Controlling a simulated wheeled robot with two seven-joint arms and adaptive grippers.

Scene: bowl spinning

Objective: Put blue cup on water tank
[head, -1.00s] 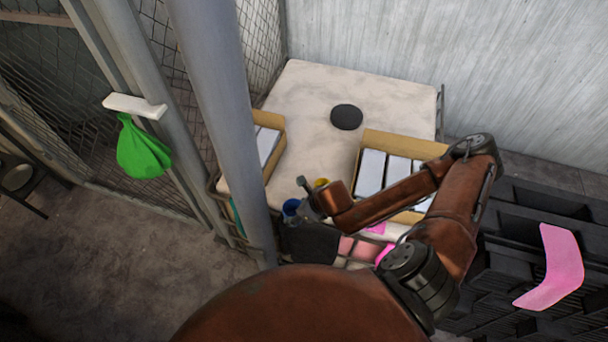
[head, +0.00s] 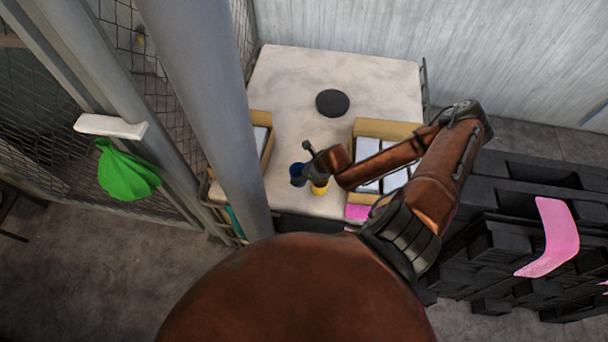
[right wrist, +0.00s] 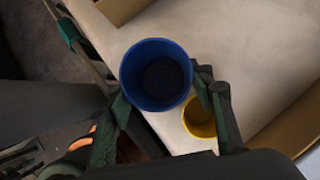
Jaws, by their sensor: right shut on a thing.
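The blue cup (head: 297,175) is held upright in my right gripper (head: 309,160), near the front of the pale top of the water tank (head: 290,85). In the right wrist view the blue cup (right wrist: 158,75) sits between the two fingers, its open mouth facing the camera. The cup's base is hidden, so I cannot tell whether it touches the top. A black round lid (head: 332,103) lies farther back on the tank. My left gripper is not in view.
A yellow cup (head: 320,188) stands close beside the blue cup, also in the wrist view (right wrist: 199,118). Open cardboard boxes flank the top at left (head: 262,140) and right (head: 385,127). A grey post (head: 205,100) rises at left.

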